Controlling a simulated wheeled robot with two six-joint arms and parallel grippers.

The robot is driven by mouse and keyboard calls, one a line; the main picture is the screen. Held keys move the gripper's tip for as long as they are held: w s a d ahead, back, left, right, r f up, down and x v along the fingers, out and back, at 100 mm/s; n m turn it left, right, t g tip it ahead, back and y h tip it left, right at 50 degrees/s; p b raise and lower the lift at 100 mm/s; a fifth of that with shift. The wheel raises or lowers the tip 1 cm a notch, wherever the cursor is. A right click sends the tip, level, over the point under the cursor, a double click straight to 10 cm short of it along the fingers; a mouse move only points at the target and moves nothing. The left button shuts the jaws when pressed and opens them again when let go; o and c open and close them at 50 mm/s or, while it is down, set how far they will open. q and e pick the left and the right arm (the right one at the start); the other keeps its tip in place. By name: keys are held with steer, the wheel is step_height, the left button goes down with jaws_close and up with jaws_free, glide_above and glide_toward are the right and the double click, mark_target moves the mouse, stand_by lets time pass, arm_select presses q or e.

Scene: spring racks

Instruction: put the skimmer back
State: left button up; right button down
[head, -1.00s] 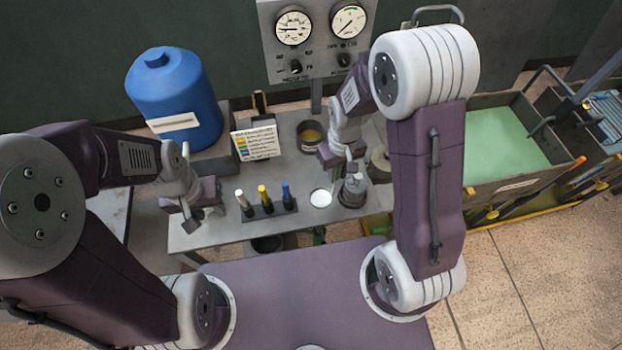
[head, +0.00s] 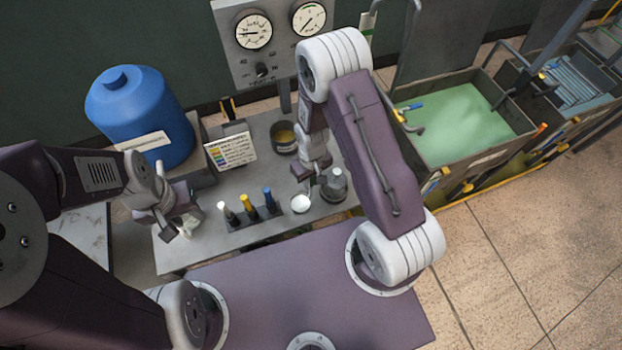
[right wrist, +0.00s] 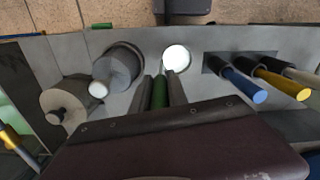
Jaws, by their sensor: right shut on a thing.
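My right gripper (right wrist: 160,92) is shut on a slim green-handled tool (right wrist: 160,90), seen between its fingers in the right wrist view. This may be the skimmer; its far end is hidden. In the head view my right gripper (head: 312,178) is over the bench, just behind a white round disc (head: 300,203), which also shows just beyond the fingers in the right wrist view (right wrist: 177,57). My left gripper (head: 180,226) hangs near the bench's left front edge, and its jaws are too small to judge.
A rack (head: 254,222) with white, yellow and blue-topped tools stands left of the disc. A grey knobbed vessel (head: 334,190) stands right of it. A blue drum (head: 138,115) and label board (head: 231,151) stand behind. A tank of green liquid (head: 470,125) is at right.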

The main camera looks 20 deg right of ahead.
steer(key=shift+s+d, duration=0.1)
steer(key=shift+s, duration=0.15)
steer(key=shift+w+f, duration=0.2)
steer(key=shift+f, duration=0.05)
steer(key=c, duration=1.3)
jaws_free()
steer(key=shift+w, duration=0.1)
arm_select(q)
steer(key=shift+f, duration=0.1)
arm_select(e)
steer(key=shift+r, duration=0.1)
arm_select(q)
steer(key=shift+s, duration=0.1)
